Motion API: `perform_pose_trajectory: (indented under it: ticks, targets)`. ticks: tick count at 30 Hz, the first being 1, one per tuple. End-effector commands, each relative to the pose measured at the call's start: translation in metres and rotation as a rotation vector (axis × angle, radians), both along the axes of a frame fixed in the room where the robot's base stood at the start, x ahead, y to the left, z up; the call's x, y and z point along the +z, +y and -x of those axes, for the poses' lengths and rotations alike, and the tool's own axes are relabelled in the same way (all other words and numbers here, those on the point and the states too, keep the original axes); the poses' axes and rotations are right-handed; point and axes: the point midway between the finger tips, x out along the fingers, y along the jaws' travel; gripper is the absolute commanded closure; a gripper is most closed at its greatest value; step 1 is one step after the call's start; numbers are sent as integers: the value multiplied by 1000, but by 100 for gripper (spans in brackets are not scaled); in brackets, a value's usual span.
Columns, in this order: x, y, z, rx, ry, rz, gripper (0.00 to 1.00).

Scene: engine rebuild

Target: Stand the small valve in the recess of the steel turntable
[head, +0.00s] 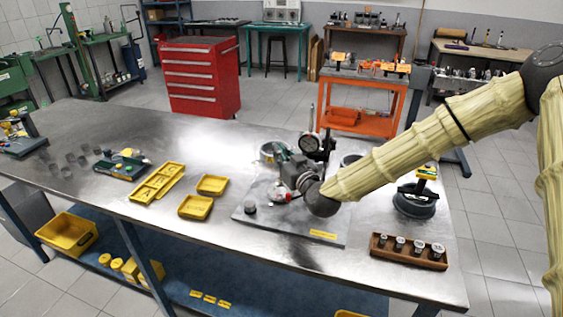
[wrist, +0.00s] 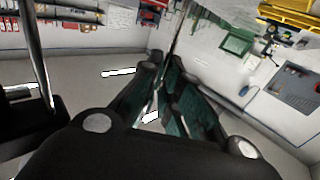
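My gripper (head: 281,154) is above the grey plate on the bench, beside a dial gauge. In the wrist view its two dark green fingers (wrist: 165,70) converge to tips close together. A thin dark line shows beyond the tips; I cannot tell whether it is a held valve stem or background. I cannot make out the small valve for certain. A round steel piece (head: 268,151) behind my gripper may be the turntable; it is partly covered and its recess is not visible. A small dark cylinder (head: 250,207) stands on the plate's left side.
The dial gauge (head: 310,143) stands close to my gripper. A wooden rack (head: 378,249) with several metal pieces lies front right. A dark round base (head: 416,208) stands behind it. Yellow trays (head: 196,207) lie to the left.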

Motion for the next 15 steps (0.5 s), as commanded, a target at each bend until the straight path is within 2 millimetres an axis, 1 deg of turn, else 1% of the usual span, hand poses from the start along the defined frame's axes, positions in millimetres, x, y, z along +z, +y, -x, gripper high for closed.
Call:
perform_pose_trajectory:
  ticks: [9, 15]
  targets:
    - [-27, 0, -1, -2, 0, -1, 100]
    - [-34, 0, -1, 0, -1, 0, 100]
